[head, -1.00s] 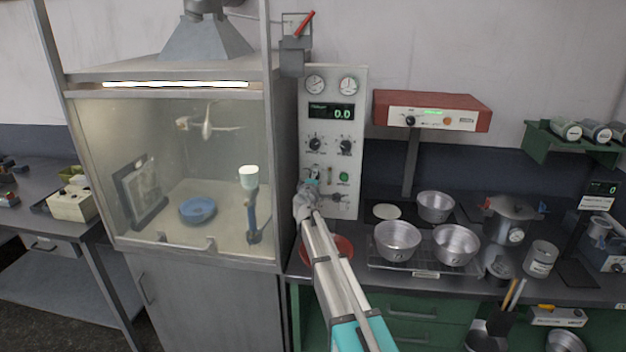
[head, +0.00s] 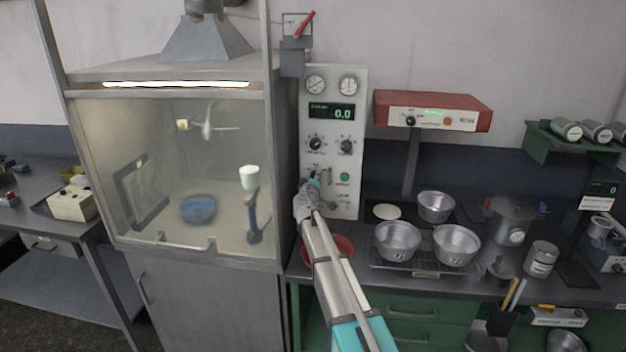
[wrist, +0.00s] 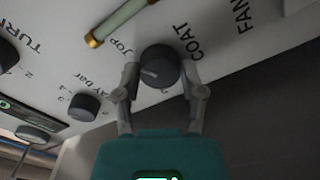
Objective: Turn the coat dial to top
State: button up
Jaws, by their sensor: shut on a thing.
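The coat dial (wrist: 160,62) is a round black knob with a pale pointer line, close to the printed word COAT in the wrist view. Its pointer faces left and slightly down in that picture, on the side of the printed word that looks like "top". My gripper (wrist: 161,82) is shut on the dial, one grey finger on each side of it. In the head view my gripper (head: 311,184) is at the lower left of the pale control panel (head: 353,202) and hides the dial there.
Another black knob (wrist: 83,107) and a glass tube with brass ends (wrist: 120,22) sit near the dial. A glass-fronted booth with a blue pan (head: 198,210) stands left. Metal bowls (head: 397,240) and a red bowl (head: 341,247) are on the bench.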

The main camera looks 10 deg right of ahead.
jog(key=o, duration=1.2)
jog(key=shift+c, duration=0.2)
jog(key=shift+s, duration=0.1)
jog(key=v, duration=1.1)
jog(key=shift+s+a, duration=0.2)
jog(key=shift+s, duration=0.15)
